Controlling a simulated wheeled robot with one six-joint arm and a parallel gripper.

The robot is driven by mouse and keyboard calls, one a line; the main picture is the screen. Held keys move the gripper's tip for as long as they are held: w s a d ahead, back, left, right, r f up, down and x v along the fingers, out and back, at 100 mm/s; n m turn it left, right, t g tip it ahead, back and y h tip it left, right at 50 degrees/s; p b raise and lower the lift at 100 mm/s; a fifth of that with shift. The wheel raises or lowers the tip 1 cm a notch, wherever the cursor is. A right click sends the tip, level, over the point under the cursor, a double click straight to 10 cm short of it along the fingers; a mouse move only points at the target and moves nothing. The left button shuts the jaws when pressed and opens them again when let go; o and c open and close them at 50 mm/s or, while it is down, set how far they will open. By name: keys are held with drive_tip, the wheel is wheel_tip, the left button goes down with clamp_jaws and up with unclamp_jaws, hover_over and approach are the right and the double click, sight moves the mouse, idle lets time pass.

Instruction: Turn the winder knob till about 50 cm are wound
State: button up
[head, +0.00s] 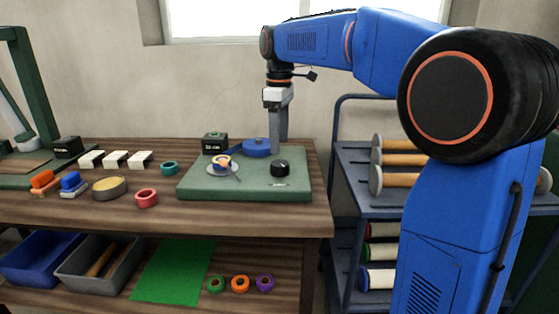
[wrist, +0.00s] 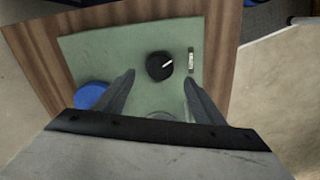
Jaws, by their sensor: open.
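The black winder knob (head: 280,168) stands on the right part of the green winder board (head: 245,190) on the table. In the wrist view the knob (wrist: 160,66) shows a white pointer line aimed up and to the right. A blue round reel (head: 257,147) sits at the board's back, and a spool on a grey disc (head: 222,164) at its left. A small black counter box (head: 215,143) has a display too small to read. My gripper (head: 279,150) is open and empty, pointing down above the board; its fingers (wrist: 158,80) appear either side of the knob, apart from it.
A teal ring (head: 169,168), a red ring (head: 146,197) and a yellow-topped tin (head: 109,187) lie left of the board. A shelf rack (head: 350,155) with rolls stands right of the table. The wall and window are behind.

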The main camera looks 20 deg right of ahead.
sight(280, 163)
drive_tip(key=shift+f, duration=3.6)
drive_tip(key=c, duration=1.1)
